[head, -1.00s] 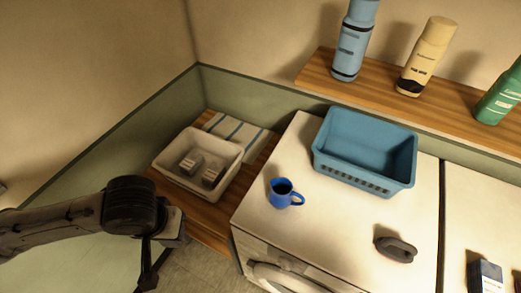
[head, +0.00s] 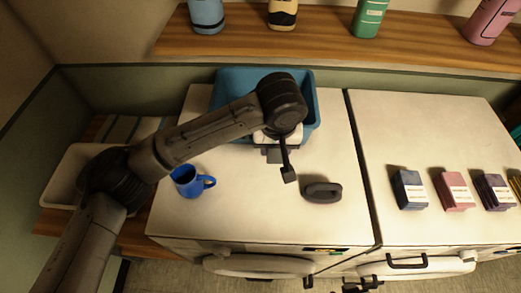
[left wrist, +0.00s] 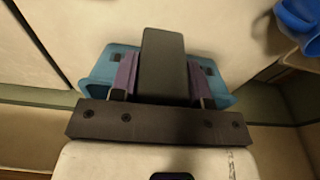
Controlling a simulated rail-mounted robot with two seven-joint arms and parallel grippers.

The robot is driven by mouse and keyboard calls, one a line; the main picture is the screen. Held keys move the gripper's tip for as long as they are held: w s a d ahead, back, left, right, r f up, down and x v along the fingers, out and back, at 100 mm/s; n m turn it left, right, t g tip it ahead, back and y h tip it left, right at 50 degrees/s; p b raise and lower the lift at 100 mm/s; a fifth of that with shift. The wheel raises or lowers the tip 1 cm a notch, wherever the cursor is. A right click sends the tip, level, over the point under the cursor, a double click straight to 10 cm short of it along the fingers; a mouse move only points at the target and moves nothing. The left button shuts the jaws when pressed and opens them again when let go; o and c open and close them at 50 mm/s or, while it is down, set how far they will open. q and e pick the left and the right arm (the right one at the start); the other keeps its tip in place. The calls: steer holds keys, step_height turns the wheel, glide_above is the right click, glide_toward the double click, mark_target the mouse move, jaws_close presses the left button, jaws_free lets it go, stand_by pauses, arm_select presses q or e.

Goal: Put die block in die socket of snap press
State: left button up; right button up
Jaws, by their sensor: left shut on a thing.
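My left gripper (head: 287,170) is over the top of the left white machine, in front of the teal basket. It is shut on a dark grey block, which I take to be the die block (left wrist: 163,65); in the left wrist view the block sits between two purple finger pads. No die socket can be made out. My right gripper is not identifiable.
The teal basket (head: 226,88) stands behind my left arm. A blue jug (head: 188,182) stands left of the gripper. Several small boxes, one dark blue (head: 409,190), stand on the right machine. Bottles line the wooden shelf (head: 330,38). A cream tray (head: 60,180) is partly behind my arm.

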arm_select(q)
steer(key=d+b, duration=0.1)
steer(key=d, duration=0.5)
steer(key=p, duration=0.3)
glide_toward(262, 160)
steer(key=shift+w+f, duration=0.2)
steer(key=shift+f, duration=0.1)
step_height(262, 160, down, 4)
steer(key=shift+r+p, duration=0.25)
steer(key=shift+p, duration=0.45)
steer(key=shift+f, duration=0.3)
steer(key=shift+f, duration=0.15)
steer(key=o, duration=1)
steer(key=shift+o, duration=0.2)
